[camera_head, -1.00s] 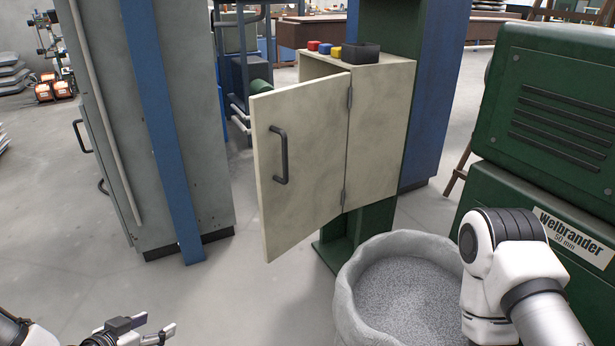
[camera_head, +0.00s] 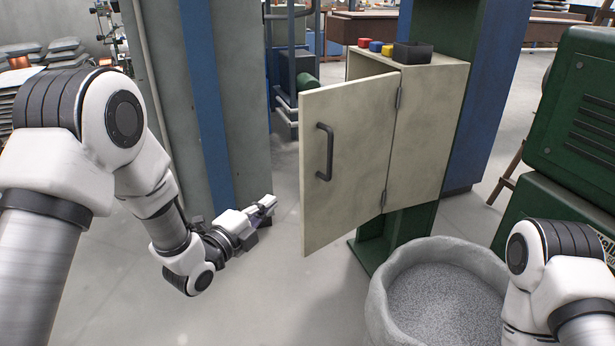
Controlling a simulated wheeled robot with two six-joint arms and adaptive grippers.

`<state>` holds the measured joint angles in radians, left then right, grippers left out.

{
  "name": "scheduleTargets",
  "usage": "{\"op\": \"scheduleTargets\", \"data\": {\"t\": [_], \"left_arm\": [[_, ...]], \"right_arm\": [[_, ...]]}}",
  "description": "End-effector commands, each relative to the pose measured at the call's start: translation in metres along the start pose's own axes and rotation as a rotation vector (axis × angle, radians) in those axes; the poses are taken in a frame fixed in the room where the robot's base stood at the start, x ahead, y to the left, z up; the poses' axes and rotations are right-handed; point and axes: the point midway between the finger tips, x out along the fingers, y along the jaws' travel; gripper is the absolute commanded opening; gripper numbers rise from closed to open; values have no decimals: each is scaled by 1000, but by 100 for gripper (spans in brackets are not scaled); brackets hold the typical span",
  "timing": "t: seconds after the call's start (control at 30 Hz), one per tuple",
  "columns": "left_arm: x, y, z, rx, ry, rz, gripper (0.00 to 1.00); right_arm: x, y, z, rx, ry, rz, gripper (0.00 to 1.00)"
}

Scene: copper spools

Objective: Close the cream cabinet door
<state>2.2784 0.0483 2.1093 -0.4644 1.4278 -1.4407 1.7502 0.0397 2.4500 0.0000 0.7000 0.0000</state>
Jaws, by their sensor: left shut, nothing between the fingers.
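The cream cabinet (camera_head: 433,130) is mounted on a green post in the middle right of the head view. Its cream door (camera_head: 350,170) stands wide open, swung out to the left on hinges at its right edge. A dark bar handle (camera_head: 325,152) is on the door's visible face. My left gripper (camera_head: 268,206) is shut and empty, a little to the left of the door's free edge at about the height of its lower half; it appears apart from the door. My right arm shows at the lower right, but its gripper is out of view.
Small red, blue and yellow blocks (camera_head: 375,46) and a black bin (camera_head: 412,53) sit on the cabinet top. A round grey tub (camera_head: 440,290) of granules stands below. A green machine (camera_head: 575,120) is at right.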

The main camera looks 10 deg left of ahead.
Motion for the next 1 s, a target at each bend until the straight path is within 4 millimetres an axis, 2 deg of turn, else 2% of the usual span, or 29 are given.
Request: {"op": "scheduleTargets", "data": {"t": [0.03, 0.1, 0.2, 0.37, 0.73, 0.83, 1.0], "left_arm": [[9, -2, -23, 42, 47, 10, 0], [14, -1, -42, 73, 85, 21, 0], [18, -1, -50, 88, 101, 25, 0], [38, 0, -51, 87, 101, 24, 0], [117, 3, -59, 85, 99, 23, 0], [122, 2, -38, 79, 93, 23, 0], [127, -1, -22, 82, 96, 24, 0]], "right_arm": [[-2, 0, 0, 0, 0, 0, 40], [-2, 0, 0, 0, 0, 0, 40], [-2, 0, 0, 0, 0, 0, 40], [1, 0, 0, 0, 0, 0, 40], [13, 0, 0, 0, 0, 0, 40], [17, 0, 0, 1, 0, 0, 40], [19, 0, 0, 0, 0, 0, 40]]}}
